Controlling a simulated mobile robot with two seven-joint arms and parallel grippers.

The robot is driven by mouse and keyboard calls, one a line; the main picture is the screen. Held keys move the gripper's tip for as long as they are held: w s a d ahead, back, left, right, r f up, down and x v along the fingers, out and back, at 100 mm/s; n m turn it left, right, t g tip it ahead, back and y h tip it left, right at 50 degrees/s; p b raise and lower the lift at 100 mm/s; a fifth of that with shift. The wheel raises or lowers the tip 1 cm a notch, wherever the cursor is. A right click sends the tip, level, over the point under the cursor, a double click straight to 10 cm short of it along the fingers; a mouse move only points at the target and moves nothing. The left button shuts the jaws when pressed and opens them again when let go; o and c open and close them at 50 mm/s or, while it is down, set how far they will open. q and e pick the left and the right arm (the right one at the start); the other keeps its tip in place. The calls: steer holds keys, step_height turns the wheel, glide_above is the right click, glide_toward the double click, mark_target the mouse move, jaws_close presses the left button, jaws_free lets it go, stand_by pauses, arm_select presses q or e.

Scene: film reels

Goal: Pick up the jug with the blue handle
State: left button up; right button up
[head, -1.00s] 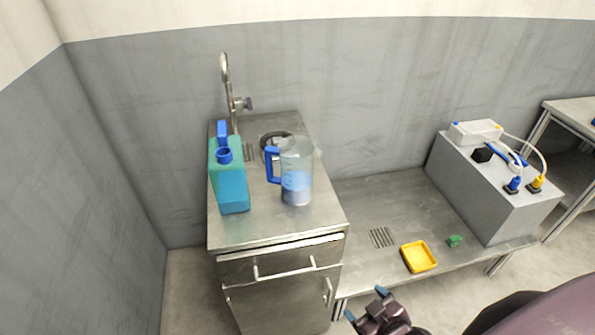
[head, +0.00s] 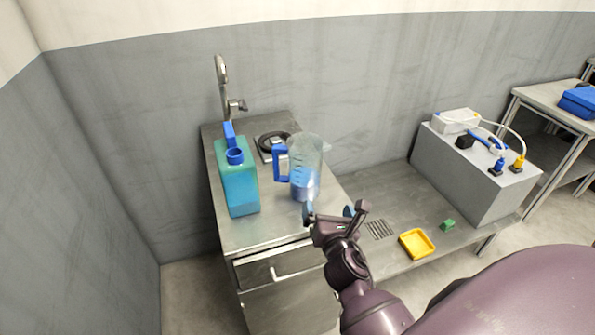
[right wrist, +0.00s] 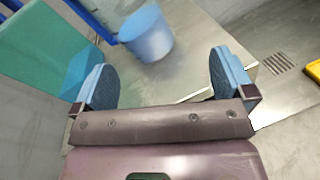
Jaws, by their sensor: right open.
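The jug with the blue handle (head: 307,168) stands upright on the steel sink cabinet (head: 262,232). It is clear, with blue liquid in its lower part, and its blue handle (head: 281,163) points left. My right gripper (head: 335,210) is open and empty, just in front of and slightly right of the jug, apart from it. In the right wrist view the jug's blue lower part (right wrist: 148,36) shows beyond the open fingers (right wrist: 158,82). The jug's top is cut off there. My left gripper is not in view.
A teal canister (head: 238,185) stands left of the jug, close to its handle. A tap (head: 222,90) rises behind. To the right is a lower steel bench with a yellow tray (head: 417,244), a green block (head: 448,224) and a grey box (head: 475,180).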

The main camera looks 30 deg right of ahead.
mark_target(309, 185)
steer(key=n, duration=0.1)
steer(key=w+a+n+t, duration=0.1)
steer(key=w+n+y, duration=0.1)
steer(key=n, duration=0.1)
steer(key=shift+w+a+r, duration=0.15)
steer(key=shift+a+r, duration=0.05)
steer(key=shift+r, duration=0.05)
steer(key=shift+w, duration=0.25)
steer(key=x, duration=0.5)
steer(key=shift+r+x, duration=0.2)
steer(key=shift+x, duration=1.1)
steer(key=shift+r+x, duration=0.2)
steer(key=shift+x, duration=1.15)
steer(key=shift+a, duration=0.15)
steer(key=c, duration=0.9)
steer(key=shift+r, duration=0.1)
steer(key=shift+c, duration=0.2)
